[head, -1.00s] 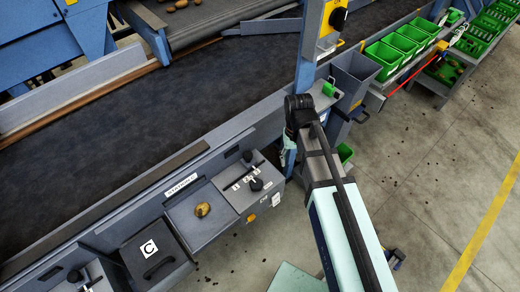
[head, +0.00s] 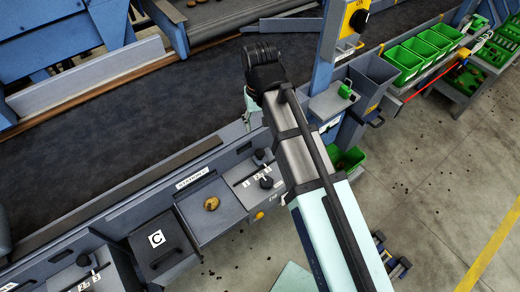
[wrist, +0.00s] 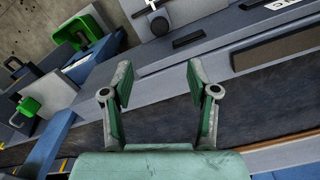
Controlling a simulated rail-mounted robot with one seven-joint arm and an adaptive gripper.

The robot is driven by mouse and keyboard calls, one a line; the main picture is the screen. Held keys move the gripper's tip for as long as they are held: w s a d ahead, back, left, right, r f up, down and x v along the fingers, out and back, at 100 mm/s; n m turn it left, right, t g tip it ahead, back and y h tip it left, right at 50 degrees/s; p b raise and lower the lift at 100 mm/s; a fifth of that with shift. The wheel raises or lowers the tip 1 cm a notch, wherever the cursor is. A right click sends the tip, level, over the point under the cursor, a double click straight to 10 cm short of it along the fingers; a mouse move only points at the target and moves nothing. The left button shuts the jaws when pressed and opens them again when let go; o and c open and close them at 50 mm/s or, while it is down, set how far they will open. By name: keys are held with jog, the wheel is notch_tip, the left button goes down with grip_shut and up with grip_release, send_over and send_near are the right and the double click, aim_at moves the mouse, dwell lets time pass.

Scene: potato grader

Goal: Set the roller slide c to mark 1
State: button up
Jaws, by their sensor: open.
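The station C slide panel (head: 240,196) is grey, with a dark slot and white marks 1, 2 and 3. One black knob (head: 259,155) stands behind the marks and another black knob (head: 266,183) in front of them. I cannot tell which mark either is set to. My gripper (wrist: 160,80) is open and empty in the wrist view, its fingers spread over a grey-blue ledge and dark belt. A black knob (wrist: 160,25) on a grey panel shows at the top there, beyond the fingertips and apart from them.
A tray with a potato (head: 211,203) and a black lid marked C (head: 157,239) lie left of the panel. A blue post (head: 330,40) with a yellow switch box stands right of my arm. Green bins (head: 405,62) line the back right. The dark belt (head: 130,115) runs behind.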

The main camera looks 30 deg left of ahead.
aim_at(260, 152)
notch_tip(260, 152, down, 15)
jog(key=p, duration=0.3)
jog(key=shift+r, duration=0.2)
